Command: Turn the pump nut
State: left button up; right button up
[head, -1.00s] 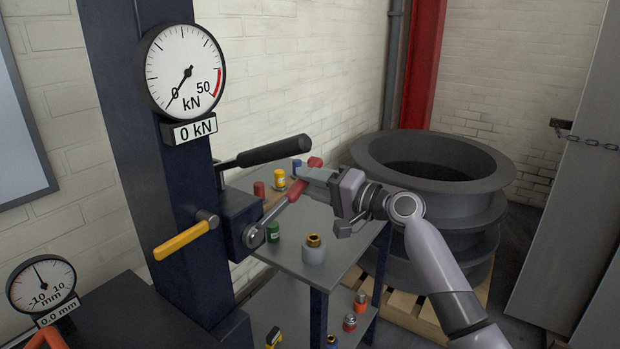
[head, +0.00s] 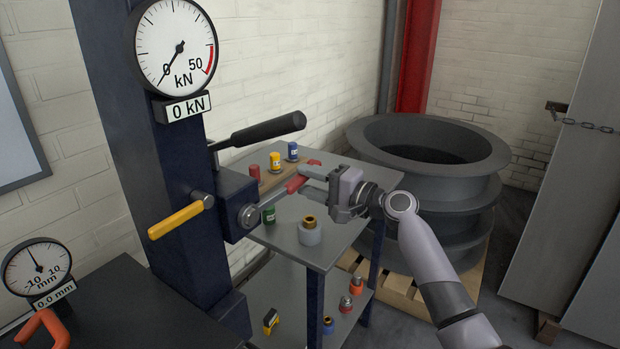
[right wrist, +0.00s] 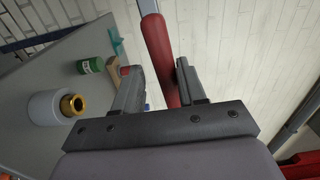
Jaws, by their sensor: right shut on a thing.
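The pump block (head: 236,192) is a dark blue box on the column, and the pump nut (head: 248,216) is on its near face. A wrench with a red handle (head: 293,186) has its metal head at the nut and slants up to the right. My right gripper (head: 308,181) is shut on the red handle. In the right wrist view, the red handle (right wrist: 160,52) runs between the two fingers (right wrist: 160,80). The wrench's grip on the nut is too small to judge. My left gripper is not in view.
A grey shelf table (head: 283,237) holds small coloured cans and a grey pot with a brass top (head: 310,231). Large dark rings (head: 430,190) stand behind my right arm. The force gauge (head: 175,47) reads 0 kN.

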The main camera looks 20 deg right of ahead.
jog(key=shift+d+f, duration=0.1)
jog(key=shift+f, duration=0.45)
jog(key=shift+w+f+b, duration=0.15)
jog(key=shift+b, duration=0.4)
dwell(0.3)
jog(key=shift+r, duration=0.5)
